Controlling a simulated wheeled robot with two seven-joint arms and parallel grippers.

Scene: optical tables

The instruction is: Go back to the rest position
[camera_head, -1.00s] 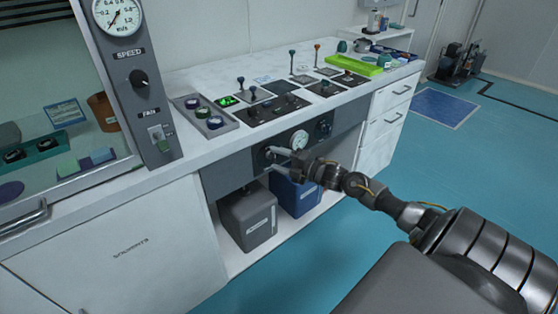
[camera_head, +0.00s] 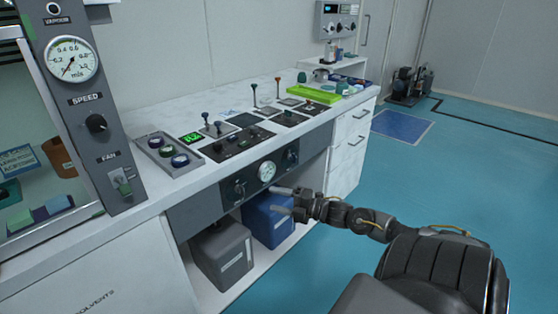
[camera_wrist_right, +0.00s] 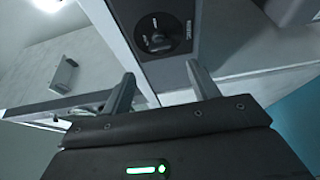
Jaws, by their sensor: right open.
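The fingers look apart from the panel. My left gripper is in neither current view.
A grey container (camera_head: 222,254) and a blue container (camera_head: 268,220) stand under the bench. The white benchtop (camera_head: 160,190) carries switch panels and a green tray (camera_head: 315,94). A fume hood post (camera_head: 85,110) stands at left. The teal floor (camera_head: 470,180) at right is clear.

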